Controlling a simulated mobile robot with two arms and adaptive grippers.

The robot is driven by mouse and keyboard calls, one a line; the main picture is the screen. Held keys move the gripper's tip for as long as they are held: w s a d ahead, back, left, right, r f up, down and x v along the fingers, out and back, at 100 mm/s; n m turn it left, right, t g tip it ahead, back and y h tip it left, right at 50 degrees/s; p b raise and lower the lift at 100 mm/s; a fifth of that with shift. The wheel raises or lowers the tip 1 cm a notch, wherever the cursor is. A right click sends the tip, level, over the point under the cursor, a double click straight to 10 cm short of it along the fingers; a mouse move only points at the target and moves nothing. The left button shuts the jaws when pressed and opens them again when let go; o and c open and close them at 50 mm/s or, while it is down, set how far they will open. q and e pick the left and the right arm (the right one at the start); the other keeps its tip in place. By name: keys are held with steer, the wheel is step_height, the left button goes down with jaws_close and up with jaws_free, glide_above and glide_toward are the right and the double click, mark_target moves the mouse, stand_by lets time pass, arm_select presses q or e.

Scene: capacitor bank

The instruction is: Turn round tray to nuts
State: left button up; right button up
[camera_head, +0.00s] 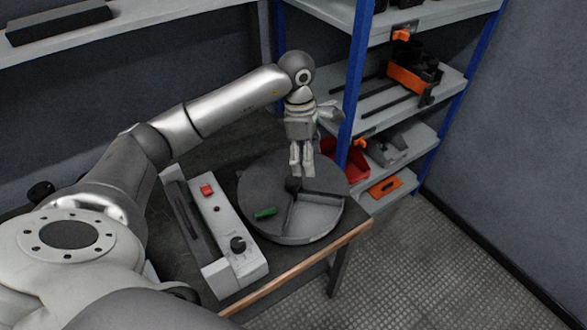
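The round tray (259,190) is grey and sits on the dark table. A recessed, wedge-shaped compartment (318,214) shows at its front right; I cannot make out nuts in it. A small dark knob (292,186) stands near the tray's middle. A green piece (265,213) lies on the tray's front left. My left gripper (302,174) points down over the tray, just behind the knob. Its two fingers look closed together with nothing visible between them; I cannot tell whether they touch the tray. My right gripper is not in view.
A grey control box (222,238) with a red switch and black dial stands left of the tray. Blue-framed shelves (400,95) with orange, black and red items rise close behind and right. The table's wooden front edge (300,268) is near. Floor at right is clear.

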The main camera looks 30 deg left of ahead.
mark_target(293, 179)
arm_select(q)
steer(key=shift+y, duration=0.7)
steer(key=a+f, duration=0.1)
steer(key=f, duration=0.2)
steer(key=a+f+p, duration=0.1)
steer(key=f, duration=0.2)
steer(key=a+f, duration=0.1)
steer(key=f, duration=0.2)
steer(key=shift+s+a+f+p, duration=0.1)
steer(key=shift+a+f+p, duration=0.2)
steer(key=shift+a+p, duration=0.1)
jaws_close()
